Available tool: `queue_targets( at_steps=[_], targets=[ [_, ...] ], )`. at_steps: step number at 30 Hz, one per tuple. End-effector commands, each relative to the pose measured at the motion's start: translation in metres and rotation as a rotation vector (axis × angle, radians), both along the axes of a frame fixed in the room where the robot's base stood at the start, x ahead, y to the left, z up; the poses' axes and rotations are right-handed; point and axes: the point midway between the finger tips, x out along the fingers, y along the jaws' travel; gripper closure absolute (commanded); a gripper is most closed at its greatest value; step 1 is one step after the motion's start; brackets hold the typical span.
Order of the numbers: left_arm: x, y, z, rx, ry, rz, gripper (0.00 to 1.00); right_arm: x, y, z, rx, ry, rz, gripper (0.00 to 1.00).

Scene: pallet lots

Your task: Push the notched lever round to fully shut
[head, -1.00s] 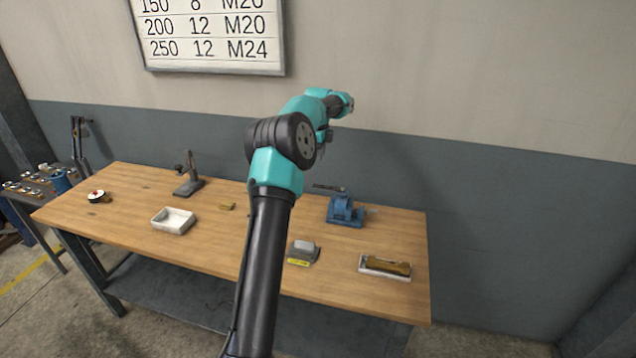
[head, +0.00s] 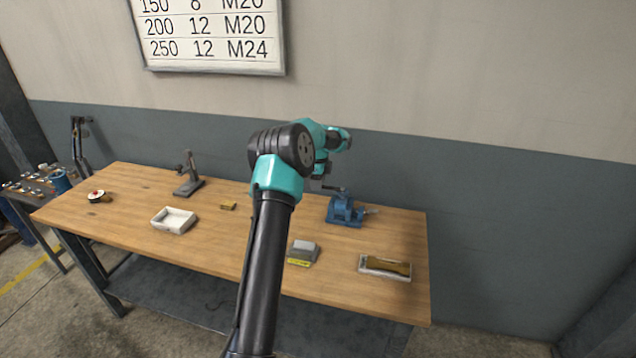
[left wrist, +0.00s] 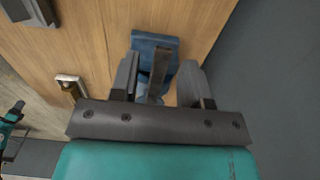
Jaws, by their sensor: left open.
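A blue device (head: 345,212) stands near the back right of the wooden bench. A dark lever (head: 333,189) sits on its top; no notch can be made out at this size. In the left wrist view the lever (left wrist: 159,70) shows as a dark bar between my two fingers, over the blue body (left wrist: 153,40). My left gripper (left wrist: 159,68) is open with a finger on each side of the lever; contact cannot be told. In the head view the left gripper (head: 322,172) hangs just above the device, partly hidden by my own wrist.
A pale tray with a brown block (head: 386,267) lies at the bench's front right. A grey block (head: 304,250) sits at the front middle. A white open box (head: 173,220), a grey stand (head: 187,178) and a small yellow piece (head: 228,206) are further left.

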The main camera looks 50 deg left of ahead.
Motion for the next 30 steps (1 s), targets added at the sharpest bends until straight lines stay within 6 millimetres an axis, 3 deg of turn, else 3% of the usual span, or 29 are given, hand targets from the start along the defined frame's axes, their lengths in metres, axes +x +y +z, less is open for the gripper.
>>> queue_targets(
  at_steps=[3,16,30],
  targets=[
    [0.0000,0.0000,0.0003,0.000,0.000,0.000,0.57,0.0000,0.0000,0.0000,0.000,0.000,0.000,0.57],
    [0.0000,0.0000,0.0006,0.000,0.000,0.000,0.99,0.0000,0.0000,0.0000,0.000,0.000,0.000,0.57],
    [-0.0030,0.0019,0.0009,0.000,0.000,0.008,1.00,0.0000,0.0000,0.0000,0.000,0.000,0.000,0.57]
  ],
)
